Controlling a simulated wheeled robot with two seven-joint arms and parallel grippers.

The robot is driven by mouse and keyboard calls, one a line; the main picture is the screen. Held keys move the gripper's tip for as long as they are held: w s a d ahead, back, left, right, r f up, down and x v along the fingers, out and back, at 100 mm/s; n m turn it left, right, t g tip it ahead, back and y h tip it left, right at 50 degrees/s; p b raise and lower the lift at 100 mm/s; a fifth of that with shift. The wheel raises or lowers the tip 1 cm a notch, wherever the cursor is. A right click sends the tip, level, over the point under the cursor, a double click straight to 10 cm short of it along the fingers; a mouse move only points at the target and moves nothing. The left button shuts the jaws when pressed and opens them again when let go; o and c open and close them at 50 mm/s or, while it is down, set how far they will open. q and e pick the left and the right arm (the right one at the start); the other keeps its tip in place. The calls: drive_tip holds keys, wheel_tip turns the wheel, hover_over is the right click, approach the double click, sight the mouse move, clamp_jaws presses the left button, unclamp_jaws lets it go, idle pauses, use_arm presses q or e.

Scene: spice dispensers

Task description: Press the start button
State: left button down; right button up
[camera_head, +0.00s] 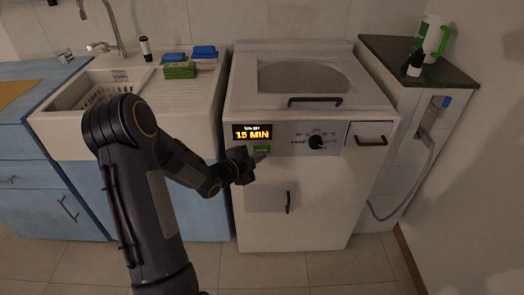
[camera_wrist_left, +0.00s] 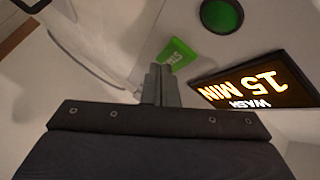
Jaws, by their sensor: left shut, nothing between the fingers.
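The washing machine (camera_head: 293,215) has a front panel with a lit display (camera_head: 252,132) reading 15 MIN. A small green start button (camera_head: 262,149) sits just below the display. My left gripper (camera_head: 262,158) is shut and empty, with its tips close to the lower edge of that button. In the left wrist view, the shut fingertips (camera_wrist_left: 160,72) point at the green start button (camera_wrist_left: 178,53) and partly overlap its edge; I cannot tell whether they touch it. The display (camera_wrist_left: 262,82) there reads WASH 15 MIN, upside down. My right gripper is not in view.
A black dial (camera_head: 316,142) and a drawer handle (camera_head: 370,141) are right of the display. A round green part (camera_wrist_left: 221,14) shows in the left wrist view. The sink counter (camera_head: 190,100) stands left of the machine. Detergent bottles (camera_head: 432,38) stand on the right cabinet.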

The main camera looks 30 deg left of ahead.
use_arm(q)
drive_tip(key=shift+w+a, duration=0.2)
drive_tip(key=shift+w, duration=0.1)
idle(0.4)
drive_tip(key=shift+s, duration=0.1)
drive_tip(key=shift+s+d+b, duration=0.25)
drive_tip(key=shift+s+b, duration=0.05)
drive_tip(key=shift+b, duration=0.25)
drive_tip(key=shift+s+d, duration=0.15)
drive_tip(key=shift+s, duration=0.15)
drive_tip(key=s+d, duration=0.1)
drive_tip(key=s+b, duration=0.1)
drive_tip(key=s, duration=0.1)
drive_tip(key=s+d+b, duration=0.1)
drive_tip(key=shift+s+d, duration=0.15)
drive_tip(key=shift+d, duration=0.15)
drive_tip(key=shift+r, duration=0.1)
idle(0.6)
